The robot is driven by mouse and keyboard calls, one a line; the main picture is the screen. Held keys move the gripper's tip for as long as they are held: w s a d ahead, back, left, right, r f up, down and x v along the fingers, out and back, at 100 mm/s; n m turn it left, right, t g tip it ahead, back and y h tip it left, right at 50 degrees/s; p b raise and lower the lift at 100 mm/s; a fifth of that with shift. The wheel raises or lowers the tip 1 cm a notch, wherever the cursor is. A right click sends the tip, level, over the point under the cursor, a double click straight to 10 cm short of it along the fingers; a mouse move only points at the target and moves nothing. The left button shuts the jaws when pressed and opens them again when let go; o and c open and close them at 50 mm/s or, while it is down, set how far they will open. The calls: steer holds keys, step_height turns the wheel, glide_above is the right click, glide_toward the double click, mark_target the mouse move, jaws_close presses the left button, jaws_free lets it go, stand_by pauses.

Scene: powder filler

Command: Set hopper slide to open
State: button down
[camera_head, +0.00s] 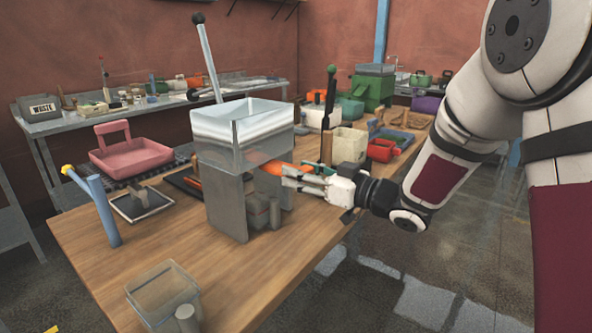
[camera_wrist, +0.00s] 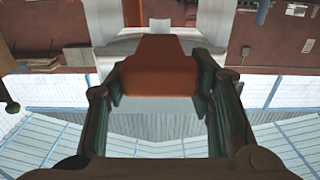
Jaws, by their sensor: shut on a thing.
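The powder filler stands on the wooden table in the head view, with a clear hopper (camera_head: 243,135) on top of a grey metal stand (camera_head: 225,203). An orange slide handle (camera_head: 271,168) sticks out on the right side, just under the hopper. My gripper (camera_head: 290,172) reaches in from the right and is shut on this handle. In the wrist view the orange slide handle (camera_wrist: 158,80) lies between the two dark fingers of my gripper (camera_wrist: 161,90), with the pale machine body behind it. The slide plate inside the machine is mostly hidden.
A lever with a black knob (camera_head: 207,55) rises behind the hopper. A clear open box (camera_head: 162,290) stands at the table's front, a blue post (camera_head: 100,208) and pink tray (camera_head: 130,155) at left. A cream container (camera_head: 349,146) stands behind my gripper. The front right tabletop is clear.

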steer(key=shift+d, duration=0.1)
steer(key=c, duration=0.7)
jaws_free()
steer(key=shift+s, duration=0.1)
steer(key=v, duration=1.2)
